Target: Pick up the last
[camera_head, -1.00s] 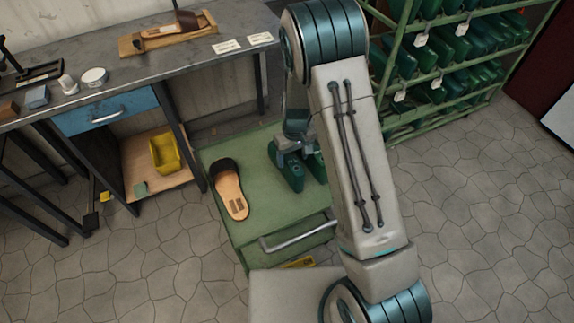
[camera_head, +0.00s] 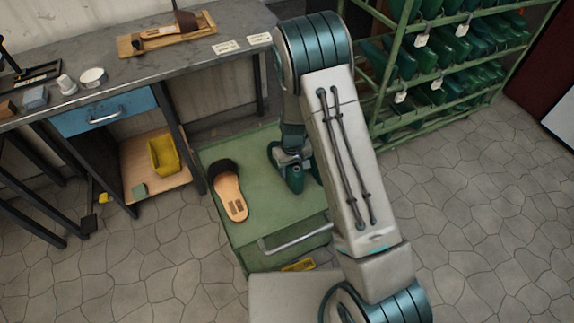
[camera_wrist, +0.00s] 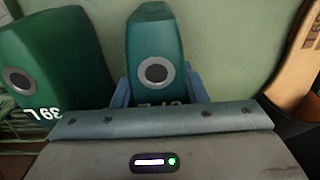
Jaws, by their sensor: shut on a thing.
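A green shoe last (camera_wrist: 154,50) with a round metal-rimmed hole stands between the blue fingers of my gripper (camera_wrist: 156,90) in the wrist view. My gripper is shut on it. The lettering on this last is partly hidden by the gripper. In the head view the held last (camera_head: 295,181) shows below my gripper (camera_head: 291,160), over the green cart top (camera_head: 250,205). I cannot tell whether it is clear of the surface. A second green last (camera_wrist: 55,65), marked 39L, is beside it at the left in the wrist view.
A sandal (camera_head: 230,195) with a dark strap lies on the cart, left of my gripper. A green rack (camera_head: 392,65) full of lasts stands behind right. A grey workbench (camera_head: 185,58) with another sandal (camera_head: 170,32) is at the back left. The floor at right is clear.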

